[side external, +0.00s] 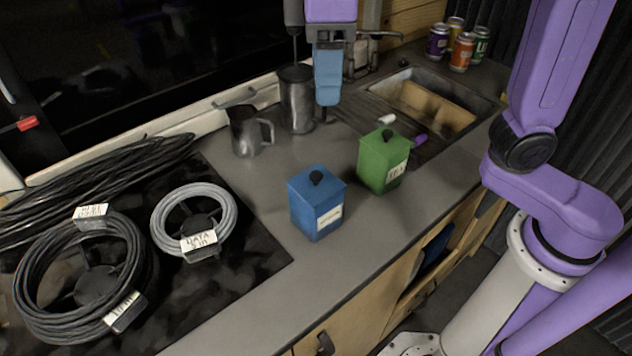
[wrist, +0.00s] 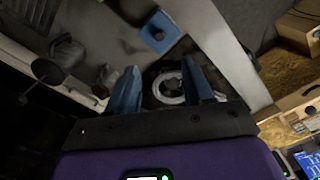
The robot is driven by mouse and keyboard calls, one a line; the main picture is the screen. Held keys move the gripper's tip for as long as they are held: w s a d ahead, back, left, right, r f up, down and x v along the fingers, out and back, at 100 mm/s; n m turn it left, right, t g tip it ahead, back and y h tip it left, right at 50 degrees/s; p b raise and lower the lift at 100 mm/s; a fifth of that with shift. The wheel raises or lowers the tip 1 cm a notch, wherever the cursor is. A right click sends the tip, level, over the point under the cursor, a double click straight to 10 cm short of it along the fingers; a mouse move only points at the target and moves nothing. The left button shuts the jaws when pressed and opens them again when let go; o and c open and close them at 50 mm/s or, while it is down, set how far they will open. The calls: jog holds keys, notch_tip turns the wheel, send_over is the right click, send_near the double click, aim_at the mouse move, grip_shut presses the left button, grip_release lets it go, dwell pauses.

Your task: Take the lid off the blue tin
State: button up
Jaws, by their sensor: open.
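The blue tin (side external: 316,212) stands upright on the grey counter. Its lid (side external: 316,184) with a black knob sits on top, and a pale label is on its front. In the wrist view the blue tin (wrist: 159,32) shows from above, beyond the fingertips. My gripper (side external: 327,103) is high above the counter, behind the blue tin, near the metal canister. In the wrist view my gripper (wrist: 160,66) has its two blue fingers spread apart with nothing held between them. The gripper is well apart from the tin.
A green tin (side external: 383,163) stands right of the blue tin. A metal jug (side external: 247,132) and tall metal canister (side external: 296,98) stand behind. A sink (side external: 425,100) and several cans (side external: 462,52) are at the back right. Cable coils (side external: 193,220) lie left. The counter front is clear.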

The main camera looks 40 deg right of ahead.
send_over(316, 174)
jog(key=f, duration=1.2)
jog(key=shift+s+d, duration=0.3)
jog(key=shift+s, duration=0.05)
jog(key=f, duration=0.4)
jog(key=shift+w+a, duration=0.25)
jog(key=shift+w, duration=0.15)
jog(key=shift+f, duration=0.65)
grip_shut()
